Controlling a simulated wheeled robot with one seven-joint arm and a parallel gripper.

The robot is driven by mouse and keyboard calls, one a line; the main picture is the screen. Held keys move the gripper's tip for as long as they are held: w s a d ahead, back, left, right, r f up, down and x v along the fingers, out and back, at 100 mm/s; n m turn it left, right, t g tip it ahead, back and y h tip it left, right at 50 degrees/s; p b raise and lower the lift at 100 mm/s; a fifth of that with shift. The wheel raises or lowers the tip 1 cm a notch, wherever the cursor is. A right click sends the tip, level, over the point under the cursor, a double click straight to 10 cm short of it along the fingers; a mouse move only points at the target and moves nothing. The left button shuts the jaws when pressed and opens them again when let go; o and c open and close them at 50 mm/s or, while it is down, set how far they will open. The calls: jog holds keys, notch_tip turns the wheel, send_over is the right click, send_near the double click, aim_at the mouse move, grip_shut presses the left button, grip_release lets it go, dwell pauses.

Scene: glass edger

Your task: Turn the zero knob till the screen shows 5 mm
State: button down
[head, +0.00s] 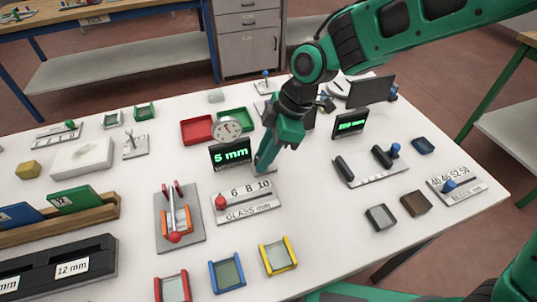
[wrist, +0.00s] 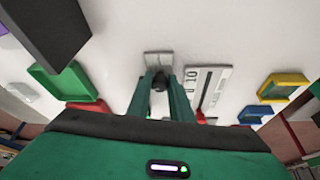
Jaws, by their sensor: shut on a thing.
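The small black screen (head: 231,155) stands left of my gripper in the head view and shows "5 mm" in green. My gripper (head: 263,163) points down at the table just right of the screen. In the wrist view its two green fingers are shut on the dark zero knob (wrist: 160,82), one finger on each side. The knob stands on a small light grey plate (wrist: 158,59). In the head view my fingers hide the knob.
In front is a "GLASS mm" slider plate (head: 247,207) with a red knob. A second screen (head: 350,123) with green digits stands to the right.

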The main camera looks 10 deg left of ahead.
jog(key=shift+w+a+r+n, duration=0.1)
jog(key=shift+w+n, duration=0.3)
jog(key=shift+w, duration=0.05)
jog(key=c, duration=1.6)
grip_release()
jog(key=shift+s, duration=0.1)
jog(key=shift+v, duration=3.95)
